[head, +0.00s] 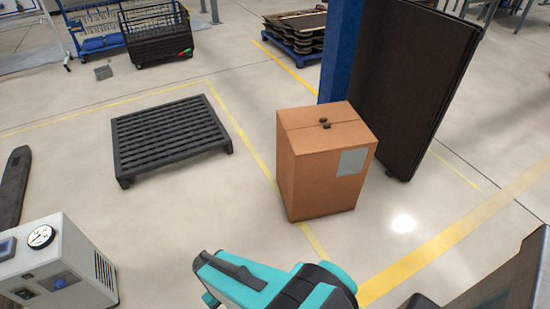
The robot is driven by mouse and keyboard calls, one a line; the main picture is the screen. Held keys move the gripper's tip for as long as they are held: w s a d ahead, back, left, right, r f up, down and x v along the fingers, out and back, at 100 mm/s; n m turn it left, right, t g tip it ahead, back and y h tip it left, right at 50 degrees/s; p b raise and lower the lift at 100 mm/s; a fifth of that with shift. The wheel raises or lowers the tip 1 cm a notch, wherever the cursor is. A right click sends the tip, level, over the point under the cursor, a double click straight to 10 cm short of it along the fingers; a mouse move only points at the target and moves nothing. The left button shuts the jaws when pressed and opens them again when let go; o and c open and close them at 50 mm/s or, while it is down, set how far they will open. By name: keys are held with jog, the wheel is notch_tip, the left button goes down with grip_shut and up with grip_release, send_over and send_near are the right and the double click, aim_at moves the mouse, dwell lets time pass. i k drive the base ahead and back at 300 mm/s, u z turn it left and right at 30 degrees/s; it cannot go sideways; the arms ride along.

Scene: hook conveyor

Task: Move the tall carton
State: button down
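The tall carton (322,170) is a brown cardboard box standing upright on the floor, right of the middle in the head view. It has a grey label (352,161) on its right face and a small dark fitting (324,122) on its top. Part of my arm, teal and black, shows at the bottom edge, in front of the carton and apart from it in the picture. I cannot make out my gripper's fingers in this view.
A dark slatted pallet (168,137) lies left of the carton with clear floor between. A blue post (343,50) and tall dark panels (412,80) stand close behind the carton. A grey box with a gauge (55,265) is at lower left. Yellow lines (255,150) cross the floor.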

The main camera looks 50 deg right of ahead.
aim_at(314, 187)
jog(key=z, duration=0.15)
jog(key=i, duration=0.95)
jog(key=u, duration=0.1)
